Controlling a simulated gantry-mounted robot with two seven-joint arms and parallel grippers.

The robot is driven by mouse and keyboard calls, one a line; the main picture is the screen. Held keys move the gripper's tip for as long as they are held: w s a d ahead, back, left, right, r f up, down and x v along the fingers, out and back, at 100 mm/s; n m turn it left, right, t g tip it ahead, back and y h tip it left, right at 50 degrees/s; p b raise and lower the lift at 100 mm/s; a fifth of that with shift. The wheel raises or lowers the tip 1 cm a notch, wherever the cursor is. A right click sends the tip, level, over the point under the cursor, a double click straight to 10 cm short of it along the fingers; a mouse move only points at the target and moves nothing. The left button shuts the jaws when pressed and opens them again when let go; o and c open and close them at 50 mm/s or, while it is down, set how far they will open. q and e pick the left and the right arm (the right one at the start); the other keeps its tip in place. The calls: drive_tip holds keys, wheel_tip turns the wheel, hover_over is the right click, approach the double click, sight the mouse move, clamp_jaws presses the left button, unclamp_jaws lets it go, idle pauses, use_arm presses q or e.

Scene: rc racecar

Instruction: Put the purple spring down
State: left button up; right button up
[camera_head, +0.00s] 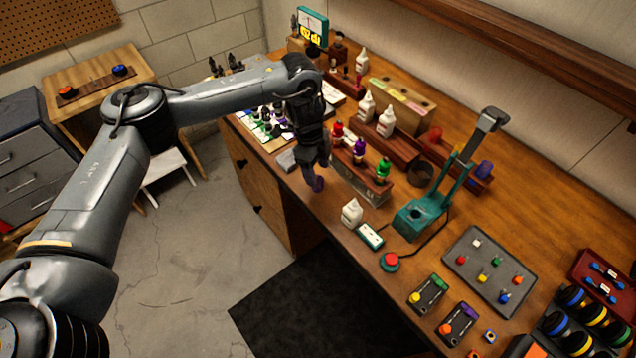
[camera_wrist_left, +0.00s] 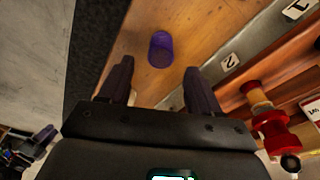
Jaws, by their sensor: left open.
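The purple spring (camera_wrist_left: 160,48) is a short translucent purple cylinder on the bare wood of the workbench, close to its front edge in the left wrist view. In the head view the purple spring (camera_head: 318,184) shows just below my left gripper (camera_head: 321,163). My left gripper is open. In the left wrist view its two dark fingers stand on either side of the spring's line, with gaps on both sides, and the spring lies just beyond the fingertips. My right gripper is not in view.
A rack (camera_head: 362,177) with red, purple and green topped parts stands right of my gripper. Open floor lies beyond the bench edge.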

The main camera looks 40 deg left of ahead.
sight(317, 179)
use_arm(q)
drive_tip(key=shift+f, duration=0.35)
wheel_tip(317, 179, down, 4)
drive_tip(key=shift+p, duration=0.6)
drive_tip(key=shift+d+f, duration=0.15)
drive_tip(key=shift+f, duration=0.35)
drive_tip(key=shift+c, duration=0.3)
clamp_jaws()
